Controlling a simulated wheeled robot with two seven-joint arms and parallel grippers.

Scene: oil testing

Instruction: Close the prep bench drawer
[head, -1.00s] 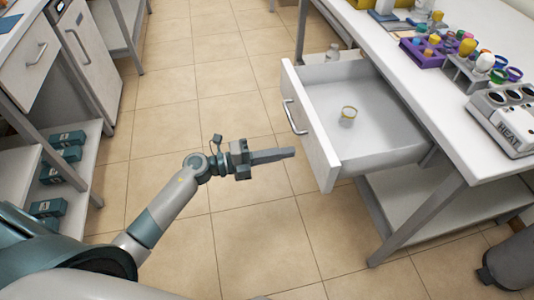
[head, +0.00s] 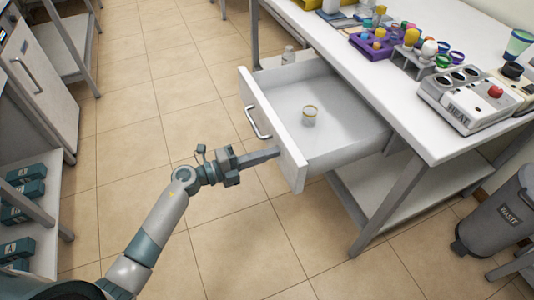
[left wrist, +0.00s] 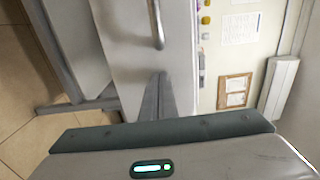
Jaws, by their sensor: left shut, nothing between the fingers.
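The prep bench drawer (head: 281,132) is pulled open from under the white bench top (head: 390,105), with a grey bar handle (head: 256,123) on its white front. In the left wrist view the fingertips (left wrist: 160,76) point at the white drawer front (left wrist: 122,50), below the handle (left wrist: 156,25). I cannot tell whether they touch it. My right gripper is not in view.
The bench top carries a heater block (head: 463,98), a purple rack (head: 374,46) and several coloured containers. A grey waste bin (head: 497,215) stands at the right. A shelf with green boxes (head: 25,188) is at the left. The tiled floor (head: 160,120) between is clear.

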